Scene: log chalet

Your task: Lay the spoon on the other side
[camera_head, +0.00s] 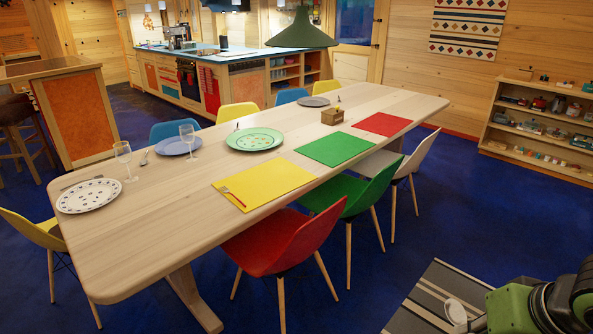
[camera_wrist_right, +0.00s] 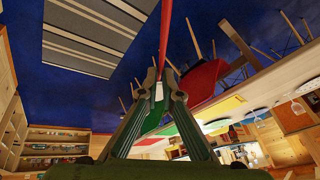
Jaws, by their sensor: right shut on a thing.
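A spoon (camera_head: 455,311) with a pale bowl shows at the lower right of the head view, above the striped rug. My right gripper (camera_head: 482,323) is shut on its handle, which is mostly hidden. In the wrist view the two fingertips of the right gripper (camera_wrist_right: 161,82) meet, and a long thin red shape rises from between them; I cannot tell if it is the handle. The gripper is apart from the long wooden table (camera_head: 150,240). A yellow mat (camera_head: 262,180) on the table bears a fork-like piece. My left gripper is not in view.
Green (camera_head: 335,149) and red (camera_head: 382,124) mats lie bare. A dotted white plate (camera_head: 89,195), a green plate (camera_head: 254,139), a blue plate (camera_head: 178,145) and two glasses stand on the table. Red (camera_head: 280,240) and green (camera_head: 355,192) chairs line the near side. The table's near-left part is clear.

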